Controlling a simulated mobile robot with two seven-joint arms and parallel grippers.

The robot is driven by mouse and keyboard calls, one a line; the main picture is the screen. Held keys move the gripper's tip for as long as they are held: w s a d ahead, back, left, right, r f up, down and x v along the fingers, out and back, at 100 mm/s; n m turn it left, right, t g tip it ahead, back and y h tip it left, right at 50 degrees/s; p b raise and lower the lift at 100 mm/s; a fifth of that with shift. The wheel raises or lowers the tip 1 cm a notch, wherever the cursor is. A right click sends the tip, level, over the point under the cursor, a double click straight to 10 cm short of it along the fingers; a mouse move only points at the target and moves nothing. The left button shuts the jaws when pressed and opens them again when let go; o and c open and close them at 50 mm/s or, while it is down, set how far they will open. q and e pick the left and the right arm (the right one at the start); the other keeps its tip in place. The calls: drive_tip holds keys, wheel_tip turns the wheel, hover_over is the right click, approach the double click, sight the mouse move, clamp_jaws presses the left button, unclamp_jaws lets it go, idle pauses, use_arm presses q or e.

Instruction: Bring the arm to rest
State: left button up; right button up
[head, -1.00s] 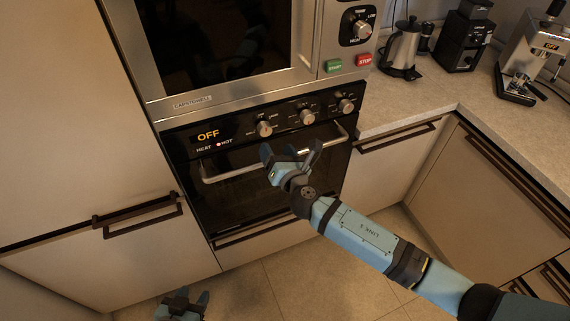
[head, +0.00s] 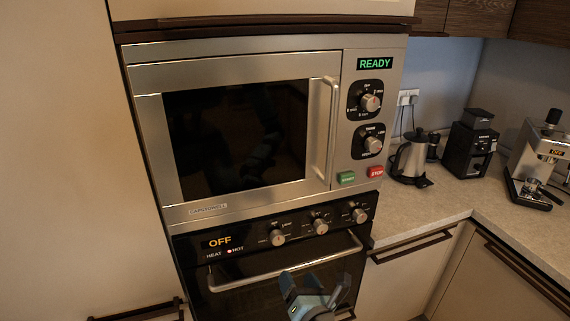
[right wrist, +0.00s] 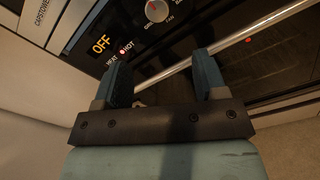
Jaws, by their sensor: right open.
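My right gripper (head: 305,286) shows at the bottom of the head view, in front of the oven door and below its handle. In the right wrist view its two fingers (right wrist: 163,78) are spread apart with nothing between them, and the silver oven handle (right wrist: 225,45) passes beyond them. I cannot tell the exact gap to the handle. The rest of the right arm is below the head view's edge. My left gripper is not in view.
A steel microwave (head: 328,192) with a READY display sits above the oven (head: 190,247), whose display reads OFF. Both doors are shut. A kettle (head: 411,160), a black grinder (head: 468,150) and a coffee machine (head: 540,150) stand on the right counter (head: 450,205).

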drive_tip(key=s+d+f+m+g+h, duration=0.1)
drive_tip(key=s+d+f+m+g, duration=0.1)
drive_tip(key=s+d+f+m, duration=0.3)
drive_tip(key=s+d+f+m+g, duration=0.2)
drive_tip(key=s+d+f+m, duration=0.3)
drive_tip(key=s+m, duration=0.6)
drive_tip(key=s+d+f+m+g+h, duration=0.1)
drive_tip(key=s+d+f+m, duration=0.4)
drive_tip(key=m, duration=1)
drive_tip(key=s, duration=0.3)
drive_tip(key=shift+s+f+g+h+p, duration=0.25)
drive_tip(key=shift+s+g+h+p, duration=0.05)
drive_tip(key=shift+s+g+p, duration=0.1)
drive_tip(key=shift+d, duration=0.1)
